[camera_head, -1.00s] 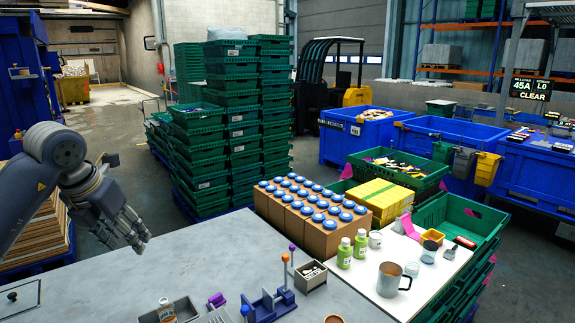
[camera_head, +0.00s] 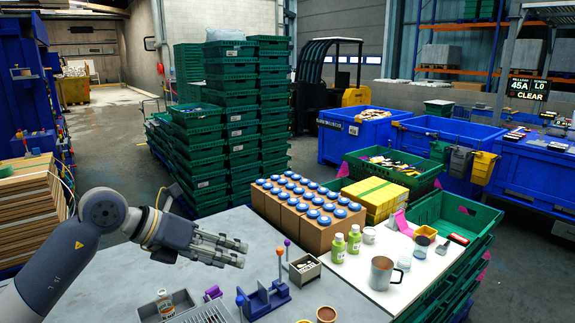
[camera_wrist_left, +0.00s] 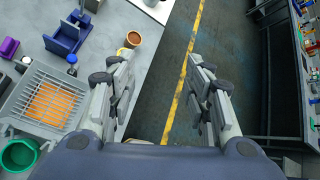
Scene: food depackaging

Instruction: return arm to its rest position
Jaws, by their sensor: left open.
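My left arm comes in from the left in the head view. Its left gripper (camera_head: 240,254) is above the grey table (camera_head: 220,234), fingers pointing right, apart from the things on it. In the left wrist view the left gripper (camera_wrist_left: 160,92) has its two fingers spread wide. Only the floor with a yellow line and the table's edge show between them, so it is open and empty. My right gripper is in neither view.
On the table are a blue tool stand (camera_head: 266,300), a small grey bin (camera_head: 305,270), a metal tray with a bottle (camera_head: 166,303) and a brown cup (camera_head: 326,314). Boxes of blue-lidded jars (camera_head: 305,228) stand behind. A steel mug (camera_head: 383,272) stands at the right.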

